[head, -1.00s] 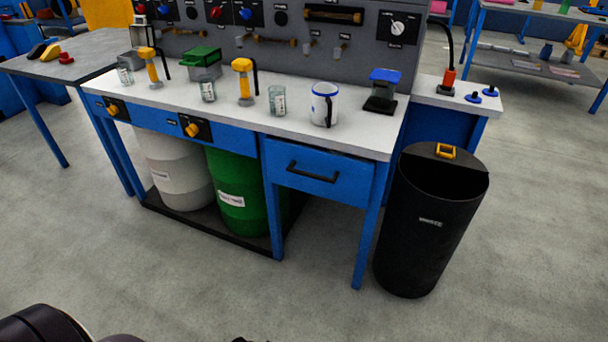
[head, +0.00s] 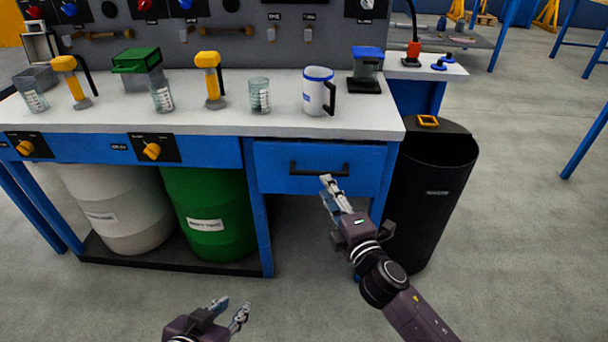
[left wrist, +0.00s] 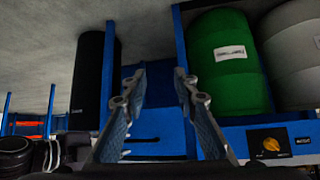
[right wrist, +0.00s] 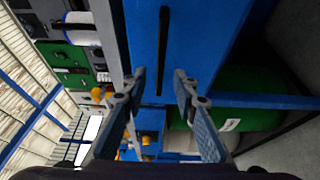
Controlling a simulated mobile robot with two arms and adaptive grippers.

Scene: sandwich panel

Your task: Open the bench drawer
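The blue bench drawer (head: 275,180) sits under the right end of the white worktop, its front flush with the frame, so it looks closed. Its black bar handle (head: 305,173) runs across the front. My right gripper (head: 331,184) is in front of the right half of the handle. In the right wrist view the gripper (right wrist: 159,75) is open, with the handle (right wrist: 163,45) ahead, lined up between the fingertips; I see no contact. My left gripper (head: 229,309) is low, well away from the drawer; in the left wrist view it (left wrist: 160,72) is open and empty.
A black bin (head: 430,205) stands close to the bench's right leg. A green drum (head: 205,195) and a white drum (head: 110,205) stand below the bench on the left. A mug (head: 317,92) and several vessels stand on the worktop. The floor in front is clear.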

